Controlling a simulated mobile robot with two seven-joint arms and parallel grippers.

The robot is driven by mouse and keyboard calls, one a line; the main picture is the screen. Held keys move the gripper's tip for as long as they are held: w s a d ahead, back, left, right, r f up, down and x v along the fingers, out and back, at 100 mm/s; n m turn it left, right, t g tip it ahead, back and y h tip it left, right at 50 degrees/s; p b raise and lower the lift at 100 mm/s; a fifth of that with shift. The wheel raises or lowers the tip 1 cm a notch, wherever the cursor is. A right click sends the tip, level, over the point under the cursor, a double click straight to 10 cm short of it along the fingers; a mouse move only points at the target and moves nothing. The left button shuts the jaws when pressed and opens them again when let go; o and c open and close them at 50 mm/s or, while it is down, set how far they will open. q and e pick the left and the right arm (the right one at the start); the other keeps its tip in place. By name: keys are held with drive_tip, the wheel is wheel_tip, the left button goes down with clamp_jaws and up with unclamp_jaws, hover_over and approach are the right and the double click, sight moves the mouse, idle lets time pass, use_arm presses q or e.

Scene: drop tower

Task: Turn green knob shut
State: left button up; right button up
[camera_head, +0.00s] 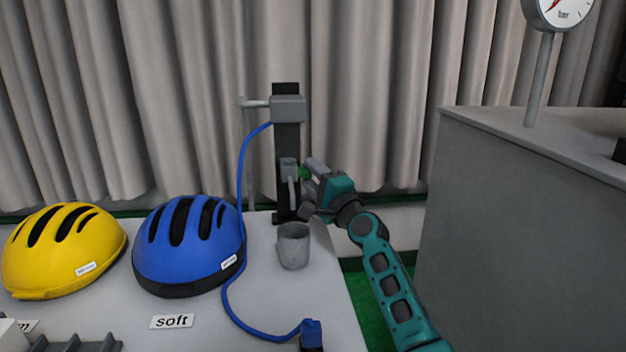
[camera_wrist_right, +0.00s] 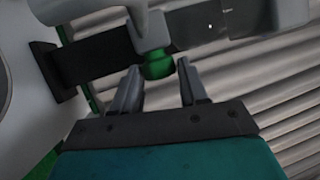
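The green knob (camera_head: 305,172) sits on the side of the grey valve block (camera_head: 289,170) on the dark upright of the drop tower (camera_head: 287,140). My right gripper (camera_head: 308,180) is right beside it, reaching in from the right. In the right wrist view the green knob (camera_wrist_right: 157,64) shows just beyond the fingertips. The two fingers of the right gripper (camera_wrist_right: 160,78) stand apart with a gap between them, and the knob lies at the mouth of that gap. I cannot see the fingers touching it. My left gripper is not in view.
A grey cup (camera_head: 293,247) stands on the table below the tower. A blue hose (camera_head: 240,180) runs from the tower top to a blue fitting (camera_head: 311,332). Blue (camera_head: 187,245) and yellow (camera_head: 62,250) helmets lie left. A grey cabinet (camera_head: 520,210) with a gauge (camera_head: 560,10) stands right.

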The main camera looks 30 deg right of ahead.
drive_tip(key=shift+o, duration=0.4)
drive_tip(key=shift+s, duration=0.1)
drive_tip(key=p+v, duration=0.1)
drive_tip(key=v, duration=1.1)
drive_tip(key=shift+s, duration=0.4)
